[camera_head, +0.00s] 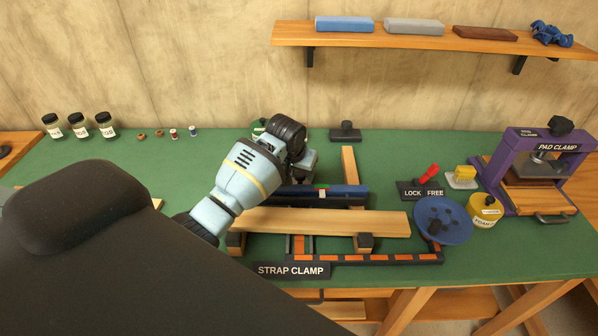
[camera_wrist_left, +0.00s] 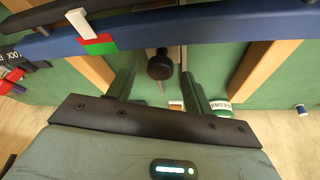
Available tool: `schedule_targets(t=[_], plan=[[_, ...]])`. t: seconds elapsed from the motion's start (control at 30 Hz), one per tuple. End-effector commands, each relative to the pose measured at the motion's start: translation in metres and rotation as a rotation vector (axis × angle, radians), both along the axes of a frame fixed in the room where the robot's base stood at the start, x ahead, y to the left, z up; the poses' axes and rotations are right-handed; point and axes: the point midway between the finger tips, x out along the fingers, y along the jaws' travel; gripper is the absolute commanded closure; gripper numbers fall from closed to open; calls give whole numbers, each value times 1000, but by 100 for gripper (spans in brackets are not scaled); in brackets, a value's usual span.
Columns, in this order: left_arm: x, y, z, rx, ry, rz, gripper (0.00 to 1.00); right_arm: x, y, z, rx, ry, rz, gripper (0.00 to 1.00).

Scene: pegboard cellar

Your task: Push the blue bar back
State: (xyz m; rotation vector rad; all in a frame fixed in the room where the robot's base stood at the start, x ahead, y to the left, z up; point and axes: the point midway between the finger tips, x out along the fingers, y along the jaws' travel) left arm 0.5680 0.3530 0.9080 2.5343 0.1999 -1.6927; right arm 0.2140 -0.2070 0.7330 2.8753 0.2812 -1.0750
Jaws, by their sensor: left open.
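The blue bar (camera_head: 347,190) lies across the strap clamp, behind a light wooden board (camera_head: 320,221). It carries a small red and green mark with a white pointer. In the left wrist view the bar (camera_wrist_left: 150,31) crosses the top of the picture. My left gripper (camera_wrist_left: 158,88) is open and empty, with its two fingers reaching toward the bar on either side of a black knob (camera_wrist_left: 160,66). I cannot tell whether the fingers touch the bar. In the head view my wrist hides the fingertips and the bar's left end. My right gripper is not in view.
The strap clamp label (camera_head: 290,270) is at the front. To the right are a lock/free lever (camera_head: 428,172), a blue dish (camera_head: 443,220), a yellow pot (camera_head: 485,211) and a purple pad clamp (camera_head: 548,160). Jars (camera_head: 79,125) stand at the back left. Green bench behind the bar looks mostly clear.

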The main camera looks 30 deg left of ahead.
Motion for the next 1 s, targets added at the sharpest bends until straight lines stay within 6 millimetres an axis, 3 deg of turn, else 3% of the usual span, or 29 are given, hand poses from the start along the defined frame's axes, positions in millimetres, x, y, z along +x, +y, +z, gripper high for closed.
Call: schedule_targets(t=[0.37,0.77,1.0], plan=[[2,0,-6,0,-1,0,49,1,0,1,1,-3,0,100],[2,0,-6,0,0,0,98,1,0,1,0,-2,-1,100],[5,1,-7,-1,2,1,100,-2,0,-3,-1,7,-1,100]])
